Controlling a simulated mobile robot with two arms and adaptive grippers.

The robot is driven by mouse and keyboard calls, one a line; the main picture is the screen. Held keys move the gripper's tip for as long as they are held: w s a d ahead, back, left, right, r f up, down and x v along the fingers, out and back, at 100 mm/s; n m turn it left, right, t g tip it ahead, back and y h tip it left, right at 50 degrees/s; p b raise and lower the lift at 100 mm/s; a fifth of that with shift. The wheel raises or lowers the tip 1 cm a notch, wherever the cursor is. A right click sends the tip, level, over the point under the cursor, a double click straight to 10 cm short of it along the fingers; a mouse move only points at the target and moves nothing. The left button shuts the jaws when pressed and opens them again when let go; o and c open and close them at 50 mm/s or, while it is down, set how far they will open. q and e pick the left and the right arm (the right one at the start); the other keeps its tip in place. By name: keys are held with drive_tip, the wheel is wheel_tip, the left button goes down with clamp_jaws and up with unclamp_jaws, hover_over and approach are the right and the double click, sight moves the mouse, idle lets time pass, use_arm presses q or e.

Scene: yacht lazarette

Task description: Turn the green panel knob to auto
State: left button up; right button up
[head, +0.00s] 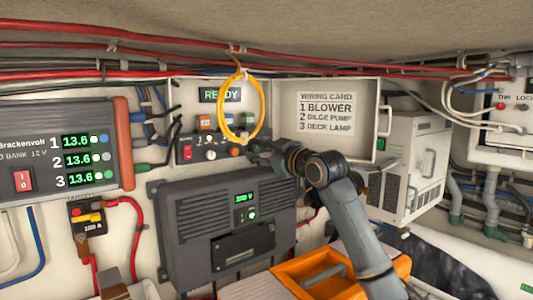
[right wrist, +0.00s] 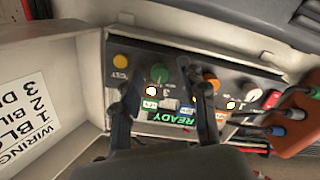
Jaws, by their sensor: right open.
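The green knob (right wrist: 159,73) sits on the dark control panel (right wrist: 140,48) in the right wrist view, with an orange knob (right wrist: 211,80) beside it. My right gripper (right wrist: 160,72) is open, its two fingers on either side of the green knob in that view. I cannot tell whether the fingertips reach around it or touch it. The lettering on the small labels by the knobs is too small to read. In the head view my right gripper (head: 256,148) is at the right end of the panel, and I cannot make out the green knob. My left gripper is not in view.
A yellow ring (head: 228,128) hangs in front of the panel, close to my right gripper. An open box door with a wiring card (head: 326,112) is right of the panel. A grey unit (head: 190,240) is below.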

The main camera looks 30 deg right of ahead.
drive_tip(key=s+d, duration=0.1)
drive_tip(key=s, duration=1.1)
drive_tip(key=shift+d, duration=0.35)
drive_tip(key=shift+f, duration=0.1)
